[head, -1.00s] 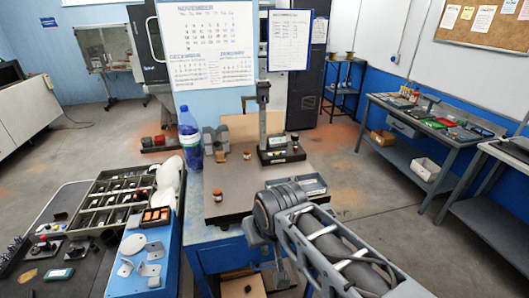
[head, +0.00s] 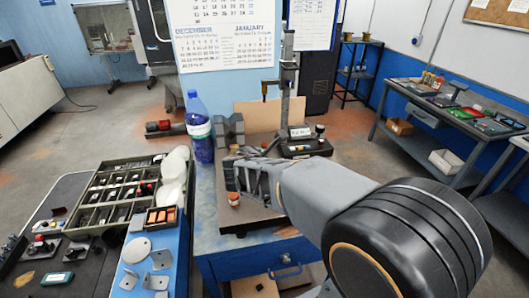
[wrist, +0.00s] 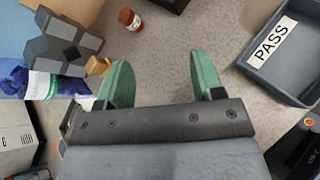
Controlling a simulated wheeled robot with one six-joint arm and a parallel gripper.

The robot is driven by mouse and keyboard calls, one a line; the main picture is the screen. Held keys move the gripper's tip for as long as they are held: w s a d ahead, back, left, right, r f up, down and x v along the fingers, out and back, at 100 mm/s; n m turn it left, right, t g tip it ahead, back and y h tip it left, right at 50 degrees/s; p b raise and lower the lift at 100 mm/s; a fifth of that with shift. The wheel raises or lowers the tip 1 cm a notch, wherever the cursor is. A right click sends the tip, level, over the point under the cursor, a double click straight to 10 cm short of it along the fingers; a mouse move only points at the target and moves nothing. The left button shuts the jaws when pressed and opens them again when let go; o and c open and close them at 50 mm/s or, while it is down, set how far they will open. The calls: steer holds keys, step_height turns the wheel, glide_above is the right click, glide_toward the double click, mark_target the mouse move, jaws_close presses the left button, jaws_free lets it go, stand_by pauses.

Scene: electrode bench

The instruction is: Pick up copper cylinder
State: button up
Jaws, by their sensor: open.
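My gripper (wrist: 162,80) is open in the wrist view, with two green fingertips spread apart and only bare grey plate between them. A small copper-tan piece (wrist: 98,65) lies beside the grey V-block (wrist: 62,45), just left of the left fingertip; it may be the copper cylinder, but its shape is partly hidden. A small red-brown labelled jar (wrist: 129,19) lies at the top of the wrist view, apart from the fingers. In the head view my gripper (head: 250,178) is over the plate behind an orange-topped jar (head: 233,198); its fingertips are hard to make out.
A blue-capped bottle (head: 199,130) stands left of the V-block (head: 229,131). A gauge stand (head: 287,90) rises at the plate's back right. A tray marked PASS (wrist: 275,58) lies right of my fingers. A compartment tray (head: 104,226) is at the left.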

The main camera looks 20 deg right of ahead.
steer(key=w+n, duration=0.1)
steer(key=w+a+n+t, duration=0.1)
steer(key=n, duration=0.1)
steer(key=w+n+t, duration=0.1)
steer(key=w, duration=0.1)
steer(key=shift+a+f+n, duration=0.2)
steer(key=shift+f+n, duration=0.15)
steer(key=shift+n, duration=0.05)
glide_toward(264, 146)
steer(key=shift+n, duration=0.3)
steer(key=x, duration=0.4)
steer(key=shift+w+d+f, duration=0.2)
steer(key=shift+d+f, duration=0.05)
steer(key=shift+d, duration=0.1)
steer(key=shift+p+x, duration=0.75)
steer(key=shift+x, duration=2.1)
steer(key=shift+w+a, duration=0.1)
jaws_close()
